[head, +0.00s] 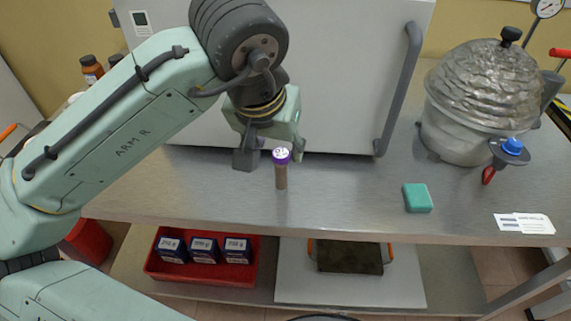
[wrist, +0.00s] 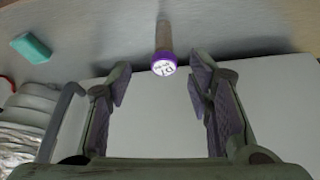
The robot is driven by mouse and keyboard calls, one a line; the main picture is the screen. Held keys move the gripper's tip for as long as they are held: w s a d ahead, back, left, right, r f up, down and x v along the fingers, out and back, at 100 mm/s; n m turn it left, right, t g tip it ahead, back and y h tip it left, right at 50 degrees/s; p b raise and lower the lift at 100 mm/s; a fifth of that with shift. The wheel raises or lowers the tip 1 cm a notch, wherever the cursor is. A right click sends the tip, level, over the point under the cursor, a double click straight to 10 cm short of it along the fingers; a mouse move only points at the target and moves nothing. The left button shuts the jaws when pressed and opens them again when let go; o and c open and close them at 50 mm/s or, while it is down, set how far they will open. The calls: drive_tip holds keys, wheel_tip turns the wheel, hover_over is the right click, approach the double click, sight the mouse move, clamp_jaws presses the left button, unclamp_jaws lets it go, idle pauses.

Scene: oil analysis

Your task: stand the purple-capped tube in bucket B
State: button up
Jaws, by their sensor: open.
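The purple-capped tube (head: 281,177) is upright on the steel bench, with a brown body and a white label with writing on top of its cap. My gripper (head: 271,156) is open and empty, close behind the tube in the head view. In the wrist view the tube (wrist: 163,40) lies just beyond the gap between the open fingertips (wrist: 160,70), with its cap toward me. Neither finger visibly touches it. I see nothing marked as bucket B.
A white cabinet (head: 340,80) with a grey handle stands close behind my gripper. A green block (head: 417,198), a foil-covered vessel (head: 465,135) and a blue-topped item (head: 512,147) are to the right. A red tray (head: 205,276) with boxes is below. The bench front is mostly clear.

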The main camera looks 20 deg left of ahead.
sight(281, 153)
drive_tip(key=x, duration=0.3)
drive_tip(key=p+x, duration=0.1)
drive_tip(key=x, duration=0.5)
drive_tip(key=shift+w+a, duration=0.25)
drive_tip(key=shift+w, duration=0.1)
drive_tip(key=shift+r, duration=0.1)
clamp_jaws()
drive_tip(key=shift+r, duration=0.15)
drive_tip(key=shift+r, duration=0.25)
wheel_tip(281, 153, up, 3)
drive_tip(key=shift+s+f+b, duration=0.15)
drive_tip(key=shift+b, duration=0.2)
drive_tip(key=s+d+b, duration=0.1)
drive_tip(key=s+b, duration=0.1)
drive_tip(key=s, duration=0.5)
drive_tip(key=s+d+r+b, duration=0.1)
drive_tip(key=s+d+b, duration=0.1)
drive_tip(key=s, duration=0.6)
drive_tip(key=shift+s+d+r+b, duration=0.2)
drive_tip(key=shift+d+b, duration=0.1)
